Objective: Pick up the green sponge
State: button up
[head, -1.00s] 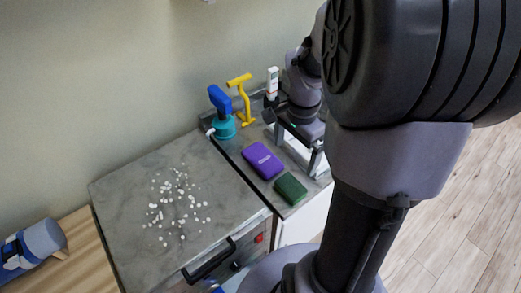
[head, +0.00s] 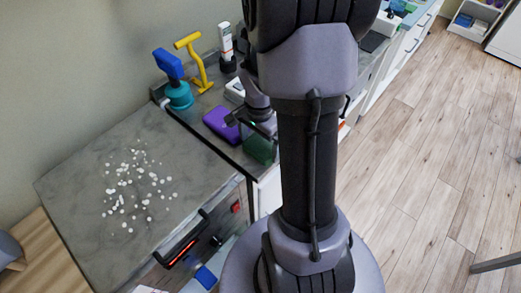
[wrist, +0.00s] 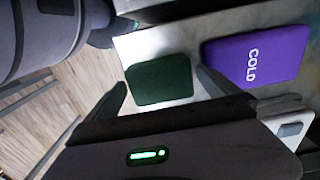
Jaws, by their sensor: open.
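The green sponge (head: 259,149) lies flat on the grey counter near its front edge, partly hidden by my arm in the head view. In the wrist view the sponge (wrist: 160,80) is a dark green rounded block, seen between my two fingertips. My gripper (wrist: 162,82) is open and empty, pointed down at the sponge with a finger on either side in the picture. I cannot tell how much height is left between the fingertips and the sponge.
A purple pack marked COLD (wrist: 258,54) lies right beside the sponge. A teal and blue device (head: 178,92), a yellow T-shaped tool (head: 197,62) and a white bottle (head: 226,42) stand behind. White pellets (head: 136,186) are scattered on the left counter.

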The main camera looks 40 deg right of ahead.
aim_at(262, 146)
jog(key=c, duration=1.3)
jog(key=shift+r+p, duration=0.3)
jog(key=shift+r, duration=0.2)
jog(key=r, duration=0.1)
jog(key=r+p, duration=0.1)
jog(key=r, duration=0.1)
jog(key=shift+s+d+p, duration=0.2)
jog(key=shift+s+p, duration=0.05)
jog(key=shift+p, duration=0.15)
jog(key=s+d+p, duration=0.1)
jog(key=s+d, duration=0.2)
jog(key=s, duration=0.1)
jog(key=s+d+p, duration=0.1)
jog(key=s+d, duration=0.2)
jog(key=s+d+r+p, duration=0.1)
jog(key=s+d, duration=0.3)
jog(key=shift+s+d, duration=0.1)
jog(key=shift+s, duration=0.2)
